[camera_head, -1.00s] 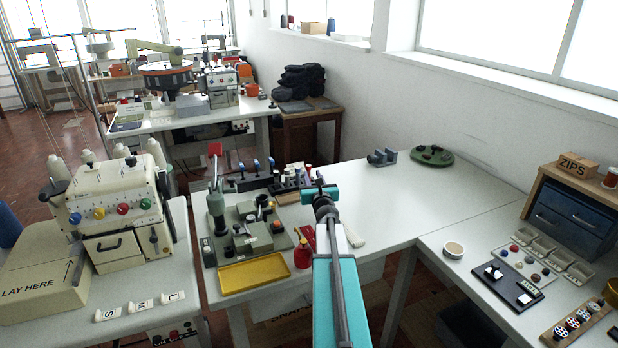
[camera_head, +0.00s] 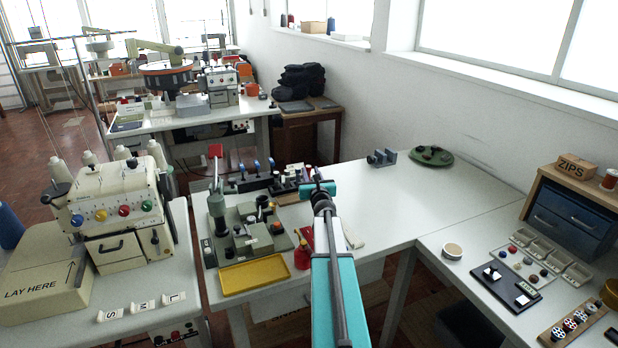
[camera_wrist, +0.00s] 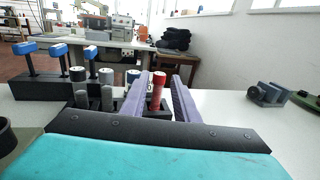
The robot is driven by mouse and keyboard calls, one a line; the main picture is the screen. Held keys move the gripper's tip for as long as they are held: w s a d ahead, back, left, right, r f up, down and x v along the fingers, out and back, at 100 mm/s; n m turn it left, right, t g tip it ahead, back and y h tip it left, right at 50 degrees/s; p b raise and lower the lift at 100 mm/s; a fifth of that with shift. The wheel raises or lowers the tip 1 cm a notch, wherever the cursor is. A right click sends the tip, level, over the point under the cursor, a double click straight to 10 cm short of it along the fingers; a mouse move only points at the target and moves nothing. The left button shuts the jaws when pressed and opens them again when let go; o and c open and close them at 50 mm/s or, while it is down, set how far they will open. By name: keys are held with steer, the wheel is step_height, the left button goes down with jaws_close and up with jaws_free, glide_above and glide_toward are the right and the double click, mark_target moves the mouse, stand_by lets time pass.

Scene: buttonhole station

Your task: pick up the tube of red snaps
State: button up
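The tube of red snaps (camera_wrist: 157,92) stands slightly tilted in the wrist view, in a row of tubes with grey, white and dark ones to its left. My gripper (camera_wrist: 163,78) is open, with one purple finger on each side of the red tube. The tube shows between the fingers, and a narrow gap seems to remain on its right. In the head view my gripper (camera_head: 318,187) is over the right end of the tube rack, and my arm hides part of that area.
A blue-knobbed fixture (camera_wrist: 60,52) stands left of the tubes. A grey clamp (camera_head: 382,158) and green dish (camera_head: 431,155) sit at the back. The white table right of my arm is mostly clear.

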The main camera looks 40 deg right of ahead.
steer(key=shift+x, duration=1.1)
jaws_close()
